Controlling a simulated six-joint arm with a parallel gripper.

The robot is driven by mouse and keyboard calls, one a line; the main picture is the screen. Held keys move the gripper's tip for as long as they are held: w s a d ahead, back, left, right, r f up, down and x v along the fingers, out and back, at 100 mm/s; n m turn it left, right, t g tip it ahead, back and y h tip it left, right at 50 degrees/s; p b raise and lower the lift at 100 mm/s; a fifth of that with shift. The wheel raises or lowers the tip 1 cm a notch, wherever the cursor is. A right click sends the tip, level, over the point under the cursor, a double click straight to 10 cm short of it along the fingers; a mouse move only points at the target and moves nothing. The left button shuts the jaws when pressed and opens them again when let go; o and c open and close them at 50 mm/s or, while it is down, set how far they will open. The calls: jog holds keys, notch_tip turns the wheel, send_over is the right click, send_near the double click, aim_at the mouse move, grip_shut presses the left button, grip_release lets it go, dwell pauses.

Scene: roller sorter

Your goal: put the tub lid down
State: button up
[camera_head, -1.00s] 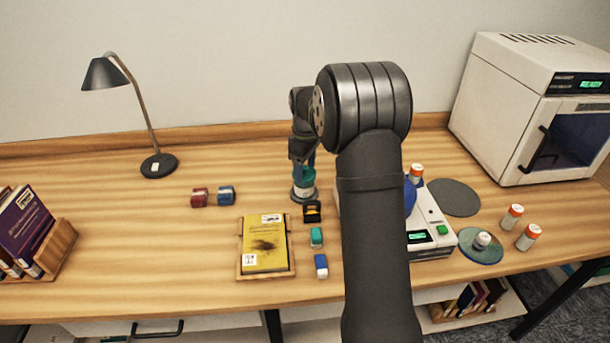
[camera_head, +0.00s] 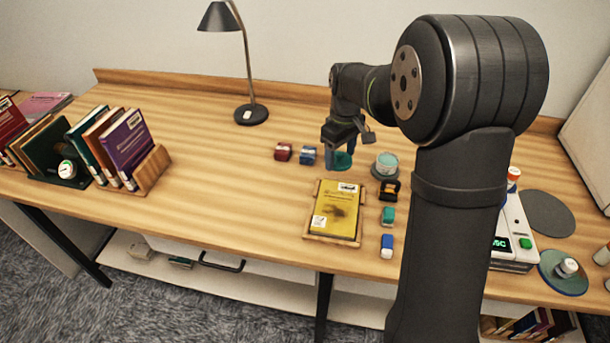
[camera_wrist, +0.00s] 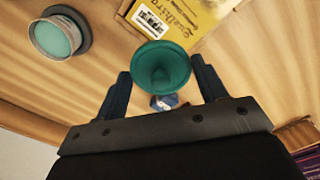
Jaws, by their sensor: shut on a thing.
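The teal round tub lid (camera_wrist: 161,66) is between the fingers of my gripper (camera_wrist: 161,72), which is shut on it. In the head view the lid (camera_head: 343,161) hangs at my gripper (camera_head: 338,156), left of the tub. The frames do not clearly show how far it is above the table. The open tub (camera_head: 387,164), grey with teal contents, stands upright on a dark round base; it also shows at the upper left of the wrist view (camera_wrist: 58,36).
A yellow book (camera_head: 338,208) lies on a wooden stand in front of the lid. A blue block (camera_head: 307,155) and a red block (camera_head: 283,152) are close on the left. The table's left middle is clear.

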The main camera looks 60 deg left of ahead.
send_over(304, 181)
notch_tip(304, 181, down, 6)
jog(key=shift+f, duration=1.95)
jog(key=shift+f, duration=0.15)
jog(key=o, duration=1)
jog(key=shift+c, duration=0.2)
notch_tip(304, 181, up, 12)
